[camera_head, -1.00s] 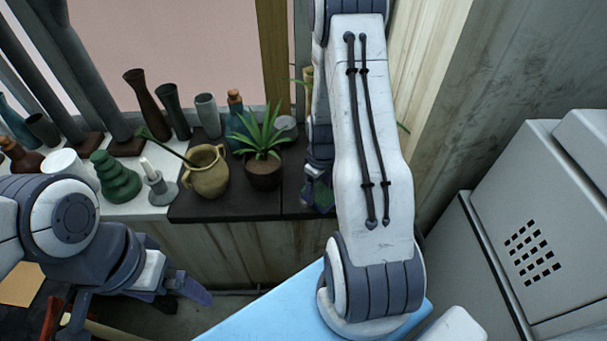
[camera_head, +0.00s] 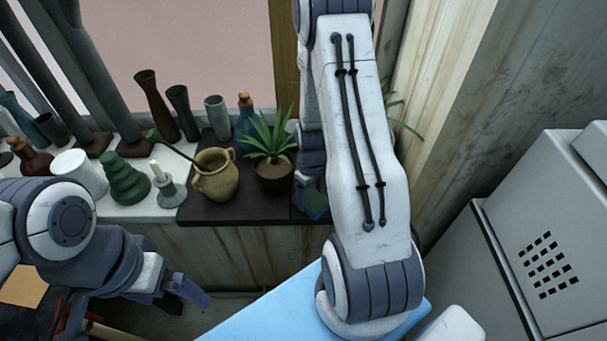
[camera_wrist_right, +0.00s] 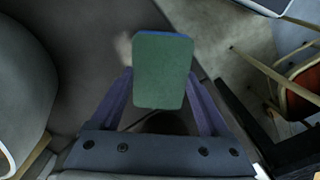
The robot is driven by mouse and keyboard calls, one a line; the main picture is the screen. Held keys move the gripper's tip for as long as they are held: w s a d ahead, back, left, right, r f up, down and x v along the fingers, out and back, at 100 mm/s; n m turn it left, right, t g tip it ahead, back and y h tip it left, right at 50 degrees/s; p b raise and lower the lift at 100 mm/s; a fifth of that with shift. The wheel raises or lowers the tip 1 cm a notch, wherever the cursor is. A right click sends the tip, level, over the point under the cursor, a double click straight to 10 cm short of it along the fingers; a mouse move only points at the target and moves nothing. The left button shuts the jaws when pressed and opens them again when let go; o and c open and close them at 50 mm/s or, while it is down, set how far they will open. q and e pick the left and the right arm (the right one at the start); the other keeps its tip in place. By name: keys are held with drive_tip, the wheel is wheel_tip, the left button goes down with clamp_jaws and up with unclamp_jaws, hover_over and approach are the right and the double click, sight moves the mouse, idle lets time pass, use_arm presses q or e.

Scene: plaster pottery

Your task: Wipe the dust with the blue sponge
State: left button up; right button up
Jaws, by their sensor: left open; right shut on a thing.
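The sponge (camera_wrist_right: 163,72) is between the fingers of my right gripper (camera_wrist_right: 165,85), which is shut on it. In the right wrist view its green face points at the camera and a thin blue edge shows at the top. In the head view the sponge (camera_head: 316,204) is a small green and blue patch at the right end of the dark countertop, mostly behind my right arm. A pale smudge (camera_wrist_right: 124,46), perhaps dust, lies on the grey surface left of the sponge. My left gripper (camera_head: 182,297) is open and empty, low on the left.
A tan two-handled jug (camera_head: 216,178) and a potted plant (camera_head: 274,172) stand on the dark countertop (camera_head: 225,211) left of my right gripper. A candle holder (camera_head: 168,190), green vase (camera_head: 124,180) and white pot (camera_head: 78,172) stand further left. A wall (camera_head: 440,110) rises at right.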

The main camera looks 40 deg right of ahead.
sight(309, 199)
drive_tip(key=shift+w+a+r+p, duration=0.2)
drive_tip(key=shift+a+r+p, duration=0.1)
drive_tip(key=shift+r+p, duration=0.05)
wheel_tip(309, 199, up, 2)
drive_tip(key=shift+s+d+r+p, duration=0.1)
drive_tip(key=shift+s+r+p, duration=0.05)
drive_tip(key=shift+p, duration=0.6)
drive_tip(key=shift+r+p, duration=0.6)
drive_tip(key=shift+r, duration=0.05)
wheel_tip(309, 199, up, 4)
drive_tip(key=p, duration=0.3)
drive_tip(key=shift+f, duration=0.15)
